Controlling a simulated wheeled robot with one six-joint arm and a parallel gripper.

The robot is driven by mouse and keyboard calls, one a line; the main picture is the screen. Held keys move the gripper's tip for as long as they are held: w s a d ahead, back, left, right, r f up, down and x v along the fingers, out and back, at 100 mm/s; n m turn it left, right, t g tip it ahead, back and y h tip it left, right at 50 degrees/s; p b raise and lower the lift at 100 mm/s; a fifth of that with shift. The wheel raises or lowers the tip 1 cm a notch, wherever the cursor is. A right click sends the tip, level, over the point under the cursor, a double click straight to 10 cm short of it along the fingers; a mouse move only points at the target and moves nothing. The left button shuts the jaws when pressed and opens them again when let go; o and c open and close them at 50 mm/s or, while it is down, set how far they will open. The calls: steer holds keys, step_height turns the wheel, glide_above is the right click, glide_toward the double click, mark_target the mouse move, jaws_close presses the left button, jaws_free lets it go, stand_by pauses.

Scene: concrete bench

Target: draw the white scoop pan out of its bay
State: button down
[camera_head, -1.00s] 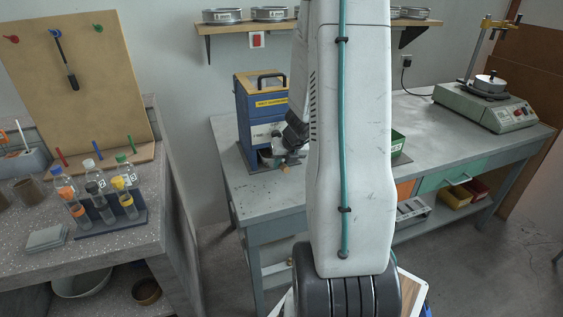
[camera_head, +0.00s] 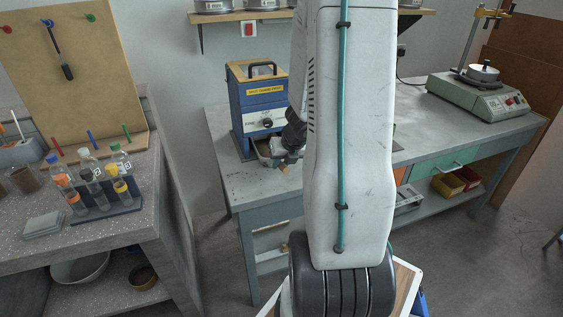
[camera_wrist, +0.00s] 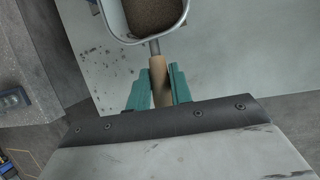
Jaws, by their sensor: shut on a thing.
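The white scoop pan (camera_wrist: 117,22) shows at the top of the wrist view, with brown grainy material in it. Its far end is cut off by the frame. Its wooden handle (camera_wrist: 158,82) lies between the teal fingers of my gripper (camera_wrist: 157,88), which is shut on it. In the head view, the pan (camera_head: 262,152) shows at the low front of the blue box-like machine (camera_head: 258,100). My gripper (camera_head: 288,160) is in front of it, near the bench's front edge. My arm hides part of the machine's right side, and I cannot tell how much of the pan is still inside the bay.
The grey bench (camera_head: 250,188) is clear in front of the machine apart from dark crumbs. A grey-green device (camera_head: 480,97) stands at its right end. On the left counter, a rack (camera_head: 108,215) holds several capped tubes. A shelf (camera_head: 270,15) hangs above.

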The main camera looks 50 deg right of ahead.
steer(key=c, duration=1.2)
jaws_free()
steer(key=shift+o, duration=0.2)
steer(key=v, duration=0.7)
steer(key=shift+r, duration=0.4)
steer(key=shift+s, duration=0.1)
